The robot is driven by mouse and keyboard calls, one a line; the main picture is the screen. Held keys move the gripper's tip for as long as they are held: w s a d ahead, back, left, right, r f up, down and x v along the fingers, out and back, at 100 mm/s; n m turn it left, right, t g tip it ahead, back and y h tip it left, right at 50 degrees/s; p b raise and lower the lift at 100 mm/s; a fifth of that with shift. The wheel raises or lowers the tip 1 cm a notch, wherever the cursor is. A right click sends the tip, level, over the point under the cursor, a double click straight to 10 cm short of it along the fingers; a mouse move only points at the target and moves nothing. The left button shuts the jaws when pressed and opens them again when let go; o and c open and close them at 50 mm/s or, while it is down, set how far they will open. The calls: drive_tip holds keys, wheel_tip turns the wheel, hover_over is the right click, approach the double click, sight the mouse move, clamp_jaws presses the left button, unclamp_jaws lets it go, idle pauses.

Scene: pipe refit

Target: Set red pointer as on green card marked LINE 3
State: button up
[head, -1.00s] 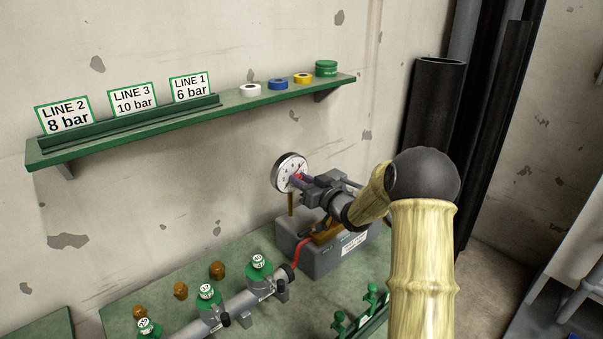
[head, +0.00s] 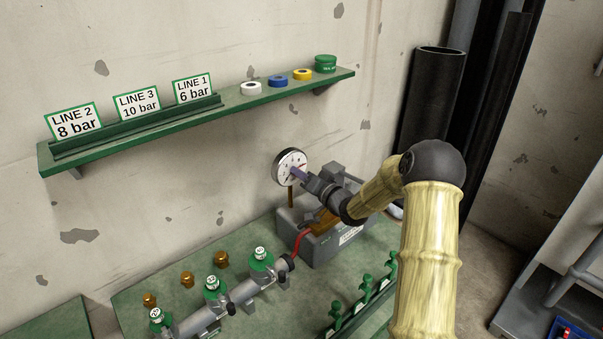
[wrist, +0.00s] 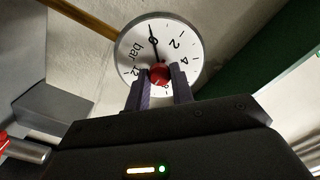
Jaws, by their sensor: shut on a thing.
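The LINE 3 card (head: 137,103), green-edged and white, reads 10 bar and stands on the shelf between the LINE 2 and LINE 1 cards. The round white gauge (head: 278,169) faces my gripper (head: 299,173) above the bench. In the wrist view the gauge dial (wrist: 190,75) is tilted, with 2, 4, 12 and "bar" readable and its black needle by the 0. My gripper (wrist: 160,88) is shut on the red knob (wrist: 159,74) at the dial's middle. The fingers cover the lower dial, so I cannot tell where the red pointer's tip points.
A pipe with green-capped valves (head: 212,284) and several brass fittings (head: 221,258) lie left on the green bench (head: 300,290). The shelf (head: 200,119) also holds tape rolls and a green tin (head: 325,64).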

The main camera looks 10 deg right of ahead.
drive_tip(key=shift+s+a+f, duration=0.1)
drive_tip(key=shift+f, duration=0.15)
drive_tip(key=o, duration=0.8)
drive_tip(key=shift+o, duration=0.9)
drive_tip(key=shift+r, duration=0.15)
drive_tip(key=b+v, duration=0.2)
drive_tip(key=v, duration=1.5)
